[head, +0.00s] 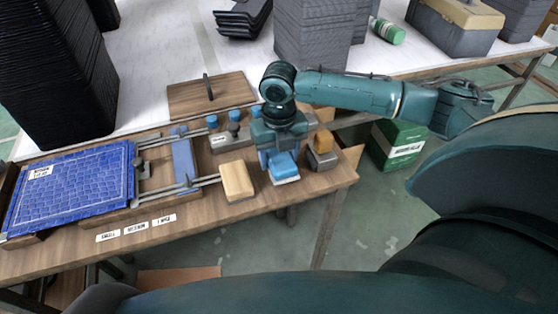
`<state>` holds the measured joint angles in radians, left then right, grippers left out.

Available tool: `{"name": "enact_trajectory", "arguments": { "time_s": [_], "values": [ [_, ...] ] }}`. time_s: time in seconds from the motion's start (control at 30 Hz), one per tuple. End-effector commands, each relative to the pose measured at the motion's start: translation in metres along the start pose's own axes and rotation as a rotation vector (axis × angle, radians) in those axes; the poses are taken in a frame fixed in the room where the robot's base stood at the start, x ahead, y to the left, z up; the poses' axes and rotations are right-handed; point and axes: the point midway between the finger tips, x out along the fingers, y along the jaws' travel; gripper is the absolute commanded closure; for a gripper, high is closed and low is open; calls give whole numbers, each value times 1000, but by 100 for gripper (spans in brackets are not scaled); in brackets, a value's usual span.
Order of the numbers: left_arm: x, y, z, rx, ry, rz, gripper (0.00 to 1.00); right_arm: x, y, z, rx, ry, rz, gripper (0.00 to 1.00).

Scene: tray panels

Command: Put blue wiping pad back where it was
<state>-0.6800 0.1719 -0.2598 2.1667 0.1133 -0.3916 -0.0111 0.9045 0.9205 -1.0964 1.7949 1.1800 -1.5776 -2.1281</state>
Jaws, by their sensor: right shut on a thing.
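The blue wiping pad (285,177) is a small blue block with a pale underside, near the front edge of the wooden table. My right gripper (281,158) points down over it and is shut on it. The fingers hide the pad's upper part. I cannot tell whether the pad touches the table. A tan block (237,181) lies to its left and an orange-brown block on a grey base (322,155) stands to its right. My left gripper is not in view.
A blue panel (70,185) lies at left, beside a rail frame with a blue bar (183,162). Blue-capped items (234,117) stand behind the tan block. A wooden lid with a handle (211,97) lies farther back. A green box (396,145) stands on the floor at right.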

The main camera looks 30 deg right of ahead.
Motion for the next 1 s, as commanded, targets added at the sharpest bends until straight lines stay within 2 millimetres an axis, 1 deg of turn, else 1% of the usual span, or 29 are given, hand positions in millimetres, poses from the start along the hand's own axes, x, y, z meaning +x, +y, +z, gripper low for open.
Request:
{"name": "enact_trajectory", "arguments": {
  "time_s": [0.03,0.13,0.53,0.57,0.6,0.8,1.0],
  "values": [
    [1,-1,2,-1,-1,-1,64,9,0,0,1,2,0,62],
    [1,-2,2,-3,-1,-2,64,17,0,0,0,-1,-1,62],
    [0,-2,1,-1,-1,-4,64,21,0,0,0,0,1,62],
    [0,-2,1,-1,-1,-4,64,21,0,0,0,-1,1,42],
    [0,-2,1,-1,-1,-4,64,21,0,0,0,-1,1,39],
    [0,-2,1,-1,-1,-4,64,21,0,0,0,-1,0,22],
    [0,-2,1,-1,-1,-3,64,20,0,0,0,-1,0,22]
  ]
}}
